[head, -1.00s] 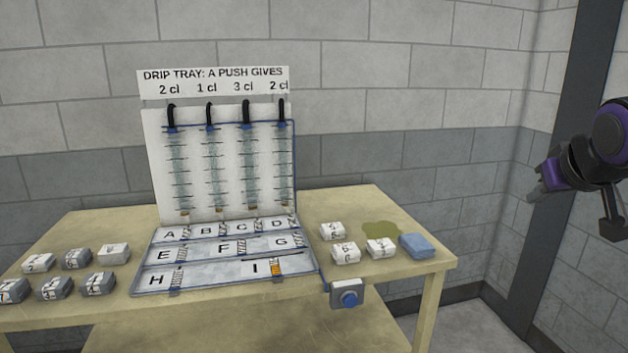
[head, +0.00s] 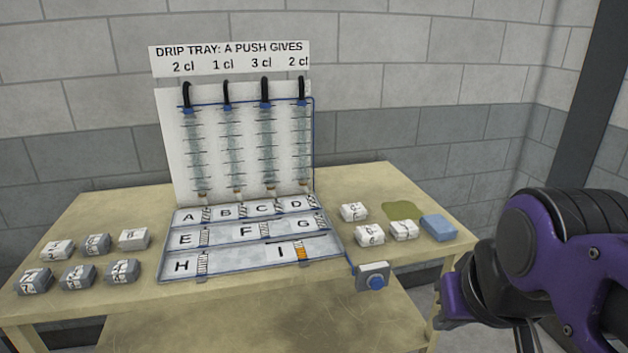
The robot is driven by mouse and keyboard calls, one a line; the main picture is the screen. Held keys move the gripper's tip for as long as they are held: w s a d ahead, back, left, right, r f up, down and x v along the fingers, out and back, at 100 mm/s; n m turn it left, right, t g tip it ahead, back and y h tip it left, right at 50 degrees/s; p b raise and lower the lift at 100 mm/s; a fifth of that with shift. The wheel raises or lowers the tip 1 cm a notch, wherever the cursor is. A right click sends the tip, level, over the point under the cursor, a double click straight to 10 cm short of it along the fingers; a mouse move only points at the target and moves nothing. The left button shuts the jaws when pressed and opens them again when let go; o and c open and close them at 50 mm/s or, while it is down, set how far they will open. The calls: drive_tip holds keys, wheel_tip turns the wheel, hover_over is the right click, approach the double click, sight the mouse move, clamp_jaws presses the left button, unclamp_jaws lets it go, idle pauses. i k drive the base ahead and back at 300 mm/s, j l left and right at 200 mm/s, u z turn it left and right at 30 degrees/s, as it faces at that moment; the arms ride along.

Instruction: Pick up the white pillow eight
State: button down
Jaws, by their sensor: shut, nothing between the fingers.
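Small numbered pillows lie in two groups on the wooden table (head: 250,293). On the right are white pillows: a back one (head: 354,211), a front one (head: 369,236) and one beside the blue block (head: 404,230). On the left, two more pale pillows lie in the back row, one at its left end (head: 57,250) and one at its right end (head: 134,239). The printed marks are too small to tell which is eight. My gripper (head: 449,304) is shut and empty at the table's right front corner, apart from all pillows. My purple wrist partly hides it.
A drip tray with lettered compartments (head: 223,259) and an upright tube panel (head: 172,150) fills the middle. A blue block (head: 438,228) and a greenish stain (head: 402,210) lie at right. A blue-button box (head: 373,277) hangs at the front edge. Grey pillows (head: 77,277) lie left.

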sight(139, 238)
drive_tip(key=u, duration=1.6)
drive_tip(key=j+z, duration=0.1)
drive_tip(key=z, duration=0.45)
drive_tip(key=i+j+z, duration=0.15)
drive_tip(key=j+z, duration=0.45)
drive_tip(key=j, duration=0.15)
drive_tip(key=j+z, duration=0.1)
drive_tip(key=j, duration=0.35)
drive_tip(key=i+j+z, duration=0.1)
drive_tip(key=j, duration=0.3)
drive_tip(key=k+j, duration=0.1)
drive_tip(key=j, duration=0.3)
drive_tip(key=k+j, duration=0.1)
drive_tip(key=j, duration=0.3)
drive_tip(key=k+j, duration=0.1)
drive_tip(key=j, duration=0.25)
drive_tip(key=k+j, duration=0.5)
drive_tip(key=k+j+u, duration=0.05)
